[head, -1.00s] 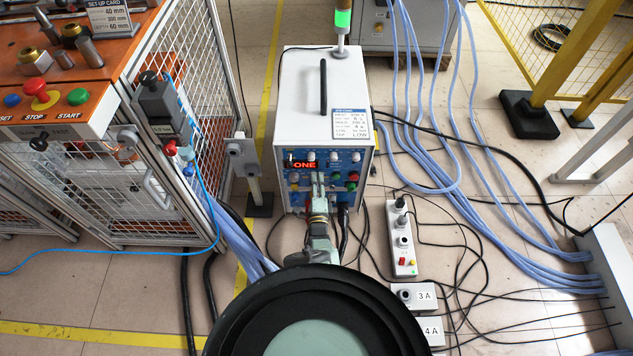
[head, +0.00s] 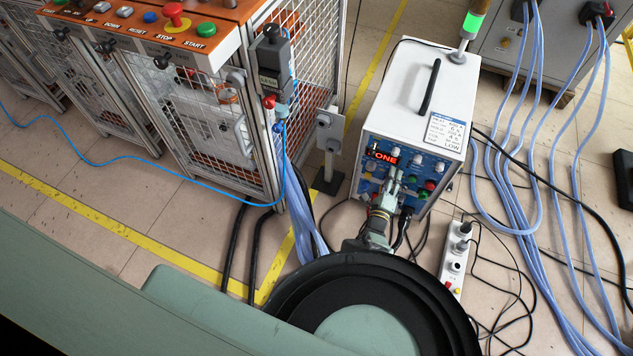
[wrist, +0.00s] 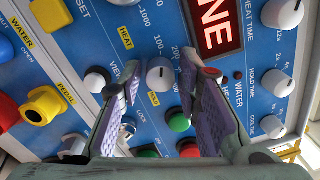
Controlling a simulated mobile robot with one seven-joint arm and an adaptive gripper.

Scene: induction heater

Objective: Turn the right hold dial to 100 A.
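The hold dial (wrist: 160,75) is a grey-white round knob on the blue front panel, with a small yellow HOLD plate below it in the wrist view. My gripper (head: 393,184) is at the panel of the white heater box (head: 408,92). In the wrist view its two purple-padded fingers are apart, one on each side of this dial, with a visible gap; I cannot tell whether either touches it. No object is held. The dial's pointer is too small to read. In the head view my gripper hides part of the panel.
A hold time dial (wrist: 277,82) and a heat time dial (wrist: 288,12) sit to the right. Green (wrist: 179,121) and red buttons are just below. A red display (head: 383,156) reads ONE. Blue hoses (head: 520,190) cross the floor at right.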

